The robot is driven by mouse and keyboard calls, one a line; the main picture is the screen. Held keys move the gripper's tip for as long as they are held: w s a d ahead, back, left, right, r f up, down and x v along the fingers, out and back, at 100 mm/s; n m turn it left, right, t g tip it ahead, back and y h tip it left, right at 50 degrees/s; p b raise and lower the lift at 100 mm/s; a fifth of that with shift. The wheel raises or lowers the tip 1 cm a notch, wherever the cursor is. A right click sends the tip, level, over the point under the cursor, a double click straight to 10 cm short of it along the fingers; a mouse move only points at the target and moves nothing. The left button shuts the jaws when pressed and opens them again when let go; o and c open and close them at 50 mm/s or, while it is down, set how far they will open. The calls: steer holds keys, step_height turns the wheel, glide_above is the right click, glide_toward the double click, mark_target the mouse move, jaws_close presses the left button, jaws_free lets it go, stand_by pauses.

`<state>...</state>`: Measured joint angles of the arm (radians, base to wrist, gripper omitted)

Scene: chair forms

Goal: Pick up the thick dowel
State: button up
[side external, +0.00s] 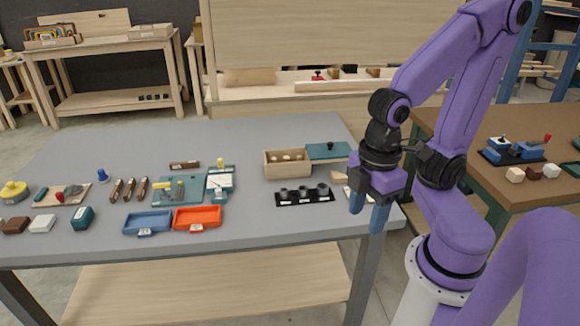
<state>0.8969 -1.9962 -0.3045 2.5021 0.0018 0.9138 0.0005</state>
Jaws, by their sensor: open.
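I cannot single out the thick dowel for certain at this size. Several short brown rods (129,189) lie side by side at the left of the grey table, and another dark brown bar (184,165) lies behind them. A light wooden box (287,170) holds a few pale rounded pieces whose shape is unclear. My gripper (367,210) has blue fingers pointing down, over the right end of the grey table. It is open, with no object visible between the fingers, and is well to the right of the rods and the box.
A black rack (305,198) with three dark cups stands left of my gripper. A green-lidded box part (329,151) is behind it. Blue (148,223) and orange (197,218) trays sit near the front edge, before a green board (172,200). The table's front right is clear.

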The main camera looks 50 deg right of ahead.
stand_by(0.4)
steer(key=c, duration=0.4)
